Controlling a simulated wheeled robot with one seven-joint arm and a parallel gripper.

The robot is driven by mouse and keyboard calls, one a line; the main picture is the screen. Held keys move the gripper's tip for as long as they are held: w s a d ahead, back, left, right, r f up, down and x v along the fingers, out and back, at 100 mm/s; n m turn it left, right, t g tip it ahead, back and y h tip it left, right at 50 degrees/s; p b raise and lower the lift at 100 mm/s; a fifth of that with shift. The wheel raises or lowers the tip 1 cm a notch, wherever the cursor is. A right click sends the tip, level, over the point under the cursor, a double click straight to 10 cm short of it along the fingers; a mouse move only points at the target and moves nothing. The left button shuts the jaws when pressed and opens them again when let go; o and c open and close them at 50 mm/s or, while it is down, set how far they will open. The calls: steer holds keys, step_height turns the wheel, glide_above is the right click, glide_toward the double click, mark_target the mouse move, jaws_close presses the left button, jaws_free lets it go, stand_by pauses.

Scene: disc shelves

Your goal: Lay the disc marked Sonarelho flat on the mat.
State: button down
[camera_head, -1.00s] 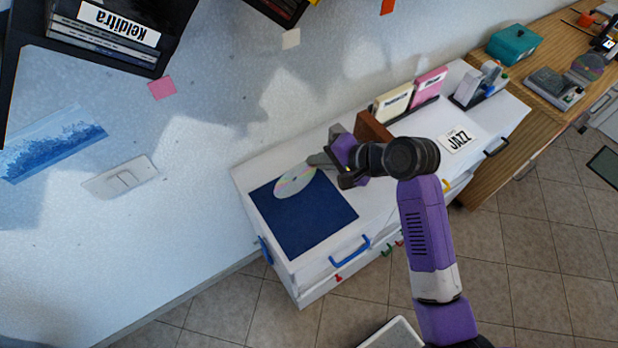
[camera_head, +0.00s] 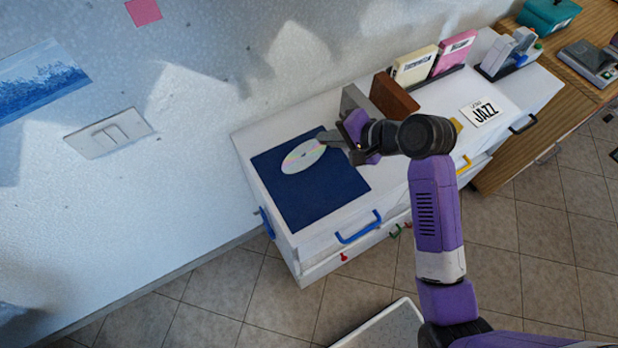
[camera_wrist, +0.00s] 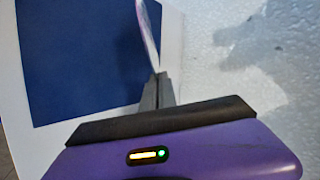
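A silvery disc (camera_head: 303,156) is over the far part of the dark blue mat (camera_head: 312,190) in the head view. No name can be read on it. My gripper (camera_head: 330,138) is shut on the disc's right edge. In the wrist view the fingers (camera_wrist: 157,90) are together, and the disc (camera_wrist: 148,32) stretches out from their tips, seen nearly edge-on. The mat (camera_wrist: 75,50) fills the left of that view. I cannot tell how high the disc is above the mat.
The mat lies at the left end of a white cabinet (camera_head: 275,130). A brown block (camera_head: 392,97) and a grey piece (camera_head: 354,98) stand by my gripper. Cream (camera_head: 414,65) and pink (camera_head: 455,52) cases stand further right, near a JAZZ card (camera_head: 480,111). The wall is behind.

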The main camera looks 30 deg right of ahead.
steer(key=shift+f+b, duration=0.4)
steer(key=shift+f, duration=1)
steer(key=c, duration=1.8)
jaws_free()
steer(key=shift+c, duration=0.2)
steer(key=p+v, duration=0.7)
steer(key=v, duration=0.1)
